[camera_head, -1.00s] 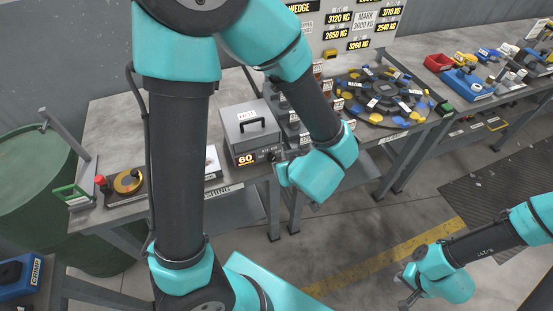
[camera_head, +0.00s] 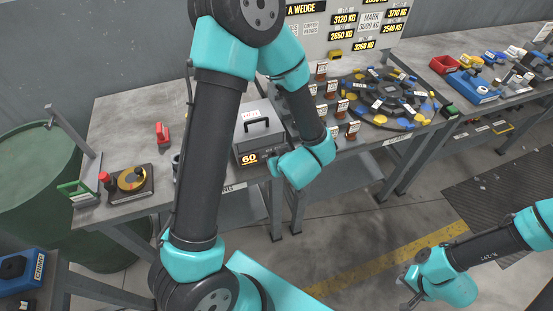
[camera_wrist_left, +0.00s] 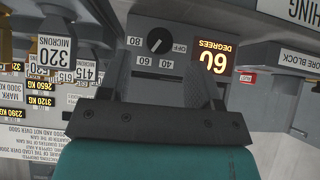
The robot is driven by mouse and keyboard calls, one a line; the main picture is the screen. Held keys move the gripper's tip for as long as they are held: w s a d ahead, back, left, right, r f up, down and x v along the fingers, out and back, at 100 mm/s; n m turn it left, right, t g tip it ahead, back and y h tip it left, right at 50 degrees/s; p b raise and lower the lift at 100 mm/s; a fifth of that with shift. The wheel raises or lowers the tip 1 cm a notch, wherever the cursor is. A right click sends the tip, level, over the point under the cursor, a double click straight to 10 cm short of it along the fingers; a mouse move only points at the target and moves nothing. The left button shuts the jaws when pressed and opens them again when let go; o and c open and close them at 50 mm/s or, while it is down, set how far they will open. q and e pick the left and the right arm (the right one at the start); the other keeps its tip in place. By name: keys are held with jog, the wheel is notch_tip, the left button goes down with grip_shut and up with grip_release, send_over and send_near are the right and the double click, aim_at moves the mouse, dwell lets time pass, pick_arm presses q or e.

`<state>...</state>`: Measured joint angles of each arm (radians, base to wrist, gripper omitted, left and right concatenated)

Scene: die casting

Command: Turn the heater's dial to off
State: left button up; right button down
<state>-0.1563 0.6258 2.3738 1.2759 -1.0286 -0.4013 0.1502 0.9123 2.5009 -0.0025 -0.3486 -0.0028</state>
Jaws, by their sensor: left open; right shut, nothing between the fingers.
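The heater (camera_head: 262,143) is a grey box with a black top handle on the bench and an orange 60 display on its front. In the left wrist view its black dial (camera_wrist_left: 160,41) appears upside down among the labels 80, 60, 40 and OFF. Its white mark points towards 60, and the display (camera_wrist_left: 214,60) reads 60. My left gripper (camera_wrist_left: 160,88) is open and empty, its fingers spread on either side below the dial in that picture, apart from it. In the head view my left wrist hides the dial. My right gripper (camera_head: 405,292) is shut and empty, low over the floor at right.
A round turntable (camera_head: 388,98) with blue and yellow pieces stands right of the heater, beside several labelled blocks (camera_head: 341,107). A red object (camera_head: 162,133) and a small device with a gold disc (camera_head: 131,180) are on the bench at left. Floor in front is clear.

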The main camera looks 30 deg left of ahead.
pick_arm(q)
jog(key=x, duration=0.5)
jog(key=c, duration=0.9)
